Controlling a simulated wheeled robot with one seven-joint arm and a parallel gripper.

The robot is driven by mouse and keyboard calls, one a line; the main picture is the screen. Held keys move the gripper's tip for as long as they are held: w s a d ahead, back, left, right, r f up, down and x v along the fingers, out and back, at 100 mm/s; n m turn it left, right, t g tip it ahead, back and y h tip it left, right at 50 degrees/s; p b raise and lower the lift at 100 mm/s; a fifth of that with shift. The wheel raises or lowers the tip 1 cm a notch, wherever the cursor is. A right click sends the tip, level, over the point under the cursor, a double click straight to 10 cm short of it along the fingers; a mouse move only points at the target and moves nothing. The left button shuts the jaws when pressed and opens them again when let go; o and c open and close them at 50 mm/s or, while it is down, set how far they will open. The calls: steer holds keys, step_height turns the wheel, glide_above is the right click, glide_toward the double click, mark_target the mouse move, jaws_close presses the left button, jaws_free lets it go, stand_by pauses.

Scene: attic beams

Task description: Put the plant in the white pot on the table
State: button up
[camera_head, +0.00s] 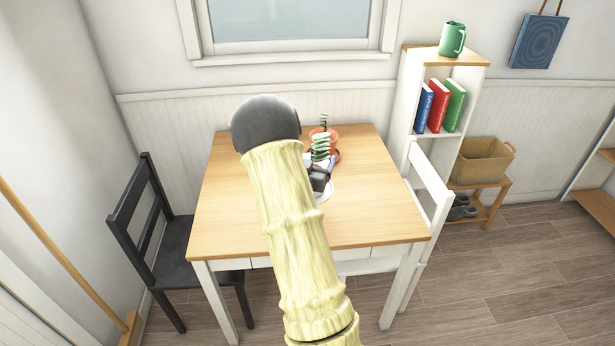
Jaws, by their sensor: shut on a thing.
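My gripper (322,164) is over the back middle of the wooden table (375,205), partly hidden by my own arm. It is shut on the plant (320,147), a small one with pale and green leaves that stands up just beyond the jaws. The plant's lower part is hidden by the gripper.
A black chair (150,225) stands left of the table and a white chair (431,185) at its right. A white shelf (410,95) with books and a green mug (452,39) is behind right. The table's right and front parts are clear.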

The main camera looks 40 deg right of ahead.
steer(key=shift+w+a, duration=0.3)
steer(key=shift+w, duration=0.1)
steer(key=shift+f, duration=0.15)
step_height(320, 180, down, 4)
steer(key=shift+a+f, duration=0.1)
steer(key=shift+f, duration=0.15)
steer(key=shift+s+d+f, duration=0.2)
steer(key=shift+d+f, duration=0.05)
steer(key=shift+f, duration=0.15)
steer(key=shift+a, duration=0.1)
steer(key=shift+w+f+p, duration=0.1)
steer(key=shift+f+p, duration=0.25)
steer(key=shift+f, duration=1.95)
